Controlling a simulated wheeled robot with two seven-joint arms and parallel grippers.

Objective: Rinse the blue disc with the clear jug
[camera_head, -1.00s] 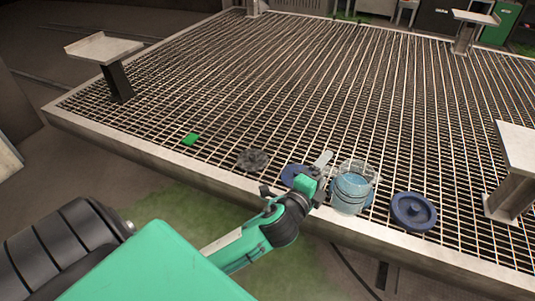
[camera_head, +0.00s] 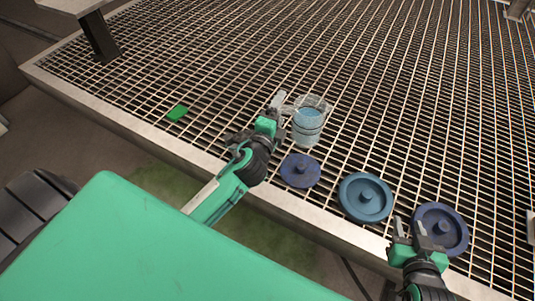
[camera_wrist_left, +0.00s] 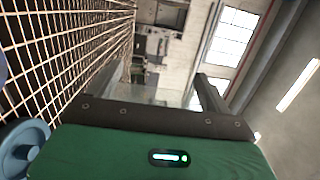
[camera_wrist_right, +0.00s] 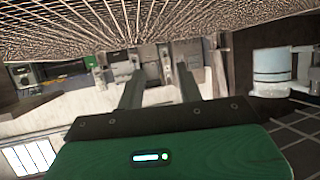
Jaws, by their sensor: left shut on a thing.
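My left gripper (camera_head: 277,112) is shut on the handle side of the clear jug (camera_head: 308,124), which holds light blue water and looks roughly upright. Three discs with centre knobs lie on the grating: a dark blue one (camera_head: 300,171) just in front of the jug, a lighter teal-blue one (camera_head: 365,198) in the middle, and a dark blue one (camera_head: 446,222) at the right. My right gripper (camera_head: 410,230) is open and empty, in front of the right disc and partly covering it.
The grating deck (camera_head: 400,110) is clear behind the discs. A small green piece (camera_head: 177,113) lies at the left. A post with a flat top (camera_head: 100,38) stands at the far left. The deck's pale edge (camera_head: 190,152) runs along the near side.

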